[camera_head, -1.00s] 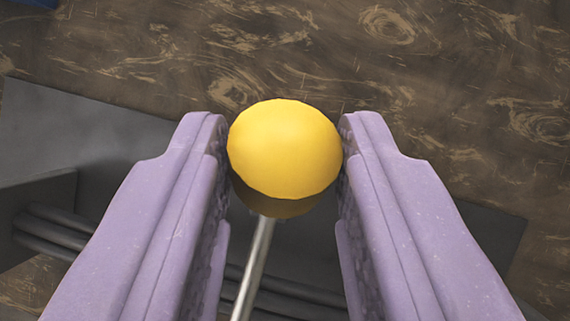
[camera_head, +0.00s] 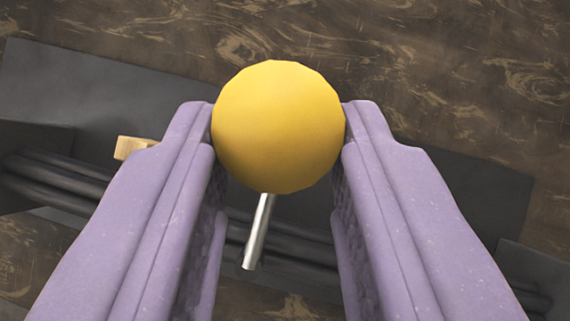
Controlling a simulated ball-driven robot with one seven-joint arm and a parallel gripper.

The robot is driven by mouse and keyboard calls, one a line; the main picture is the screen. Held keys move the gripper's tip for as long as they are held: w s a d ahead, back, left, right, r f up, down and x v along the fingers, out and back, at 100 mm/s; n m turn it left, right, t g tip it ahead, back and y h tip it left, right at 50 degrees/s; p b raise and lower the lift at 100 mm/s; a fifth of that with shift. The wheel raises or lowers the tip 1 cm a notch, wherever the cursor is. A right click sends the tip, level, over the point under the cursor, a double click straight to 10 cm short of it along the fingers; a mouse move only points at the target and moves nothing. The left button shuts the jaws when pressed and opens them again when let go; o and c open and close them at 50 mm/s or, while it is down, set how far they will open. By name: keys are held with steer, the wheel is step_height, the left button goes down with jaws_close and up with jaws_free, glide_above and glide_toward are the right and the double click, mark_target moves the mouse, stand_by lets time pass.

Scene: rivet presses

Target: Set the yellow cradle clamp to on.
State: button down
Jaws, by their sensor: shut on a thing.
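A yellow ball knob (camera_head: 278,125) sits between the two lilac fingers of my gripper (camera_head: 278,128). The fingers are shut on it, one touching each side. A thin silver rod (camera_head: 259,230) runs from under the knob down to the dark machine. The knob and rod look like the handle of the yellow cradle clamp. The clamp's own body is mostly hidden behind the fingers and knob.
A dark grey plate (camera_head: 90,92) with black round bars (camera_head: 55,180) lies beneath, on a brown wood-patterned surface (camera_head: 450,60). A small tan block (camera_head: 134,147) shows left of the left finger. The surface beyond the plate is clear.

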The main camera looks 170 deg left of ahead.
steer(key=shift+s+a+f, duration=0.2)
steer(key=shift+a+f, duration=0.1)
steer(key=shift+f, duration=0.2)
steer(key=c, duration=1.1)
jaws_free()
steer(key=shift+c, duration=0.2)
steer(key=o, duration=0.4)
steer(key=shift+w+a+r, duration=0.1)
steer(key=shift+c, duration=0.2)
steer(key=shift+r, duration=0.1)
steer(key=shift+r, duration=0.2)
steer(key=p+v, duration=0.2)
steer(key=v, duration=0.5)
steer(key=shift+s+p, duration=0.25)
steer(key=shift+p, duration=0.05)
steer(key=shift+r, duration=0.15)
